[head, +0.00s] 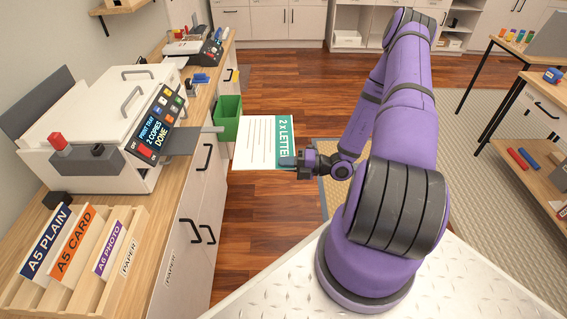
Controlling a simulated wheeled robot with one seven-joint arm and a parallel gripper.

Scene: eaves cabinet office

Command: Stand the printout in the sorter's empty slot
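The printout (258,142) is a white sheet with printed lines and a green band reading "2 x LETTE…" along its right side. It is held roughly flat in the air, over the floor beside the counter. My gripper (288,162) is shut on its near right corner, which the fingers partly hide. The wooden sorter (133,215) stands on the counter at the lower left. It holds upright cards marked A5 PLAIN (46,242), A5 CARD (72,243) and A6 PHOTO (109,248). A PAPER label is at its right end. I cannot clearly tell which slot is empty.
A white printer (88,110) with a lit panel reading "2 COPIES DONE" stands behind the sorter. Its dark tray (182,141) juts over the counter edge, near the sheet. A green bin (229,113) is beyond it. Open wooden floor (262,215) lies between counter and arm.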

